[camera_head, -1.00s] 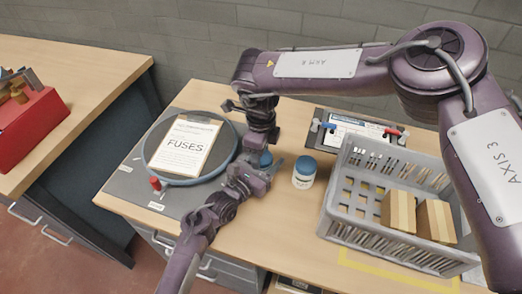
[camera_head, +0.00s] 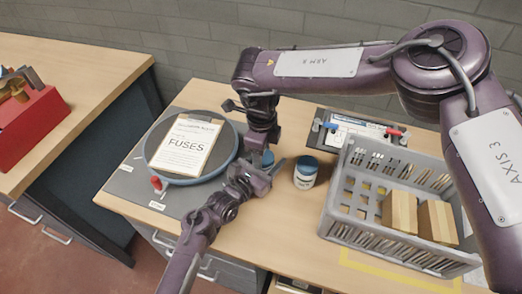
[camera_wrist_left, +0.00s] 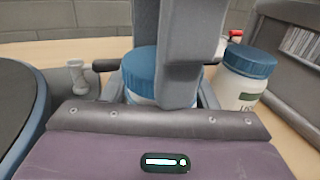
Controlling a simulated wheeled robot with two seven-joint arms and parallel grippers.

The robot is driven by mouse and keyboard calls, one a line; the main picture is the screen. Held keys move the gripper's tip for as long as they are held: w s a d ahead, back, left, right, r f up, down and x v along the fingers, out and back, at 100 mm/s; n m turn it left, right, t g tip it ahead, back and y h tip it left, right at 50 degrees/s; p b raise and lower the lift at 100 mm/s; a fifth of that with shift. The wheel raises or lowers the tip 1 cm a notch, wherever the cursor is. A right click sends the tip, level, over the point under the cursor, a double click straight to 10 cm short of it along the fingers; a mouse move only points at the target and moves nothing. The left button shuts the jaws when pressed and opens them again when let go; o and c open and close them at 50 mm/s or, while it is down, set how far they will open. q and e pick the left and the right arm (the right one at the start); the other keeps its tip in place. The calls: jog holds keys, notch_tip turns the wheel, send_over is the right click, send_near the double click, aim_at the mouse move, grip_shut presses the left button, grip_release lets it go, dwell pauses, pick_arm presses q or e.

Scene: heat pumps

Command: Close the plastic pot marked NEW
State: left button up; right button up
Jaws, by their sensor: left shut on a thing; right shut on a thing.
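A pot with a blue lid (camera_head: 267,158) stands between my two grippers, mostly hidden by them in the head view. In the left wrist view its blue lid (camera_wrist_left: 140,70) sits on the white body. My left gripper (camera_head: 262,172) is shut around the pot's body from the front. My right gripper (camera_head: 263,148) reaches down from above and is shut on the lid; its grey finger (camera_wrist_left: 187,60) covers part of it. A second blue-lidded white pot (camera_head: 305,174) stands apart to the right, also in the left wrist view (camera_wrist_left: 242,80). I cannot read NEW on either pot.
A red toolbox (camera_head: 35,125) is on the left bench.

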jog(key=shift+s, duration=0.1)
dwell(0.4)
jog(key=shift+d+f, duration=0.2)
jog(key=shift+f, duration=0.35)
dwell(0.5)
jog(key=shift+a+r, duration=0.1)
jog(key=shift+r, duration=0.2)
jog(key=shift+w+d+r, duration=0.2)
jog(key=shift+d+r, duration=0.05)
jog(key=shift+r, duration=0.05)
dwell(0.7)
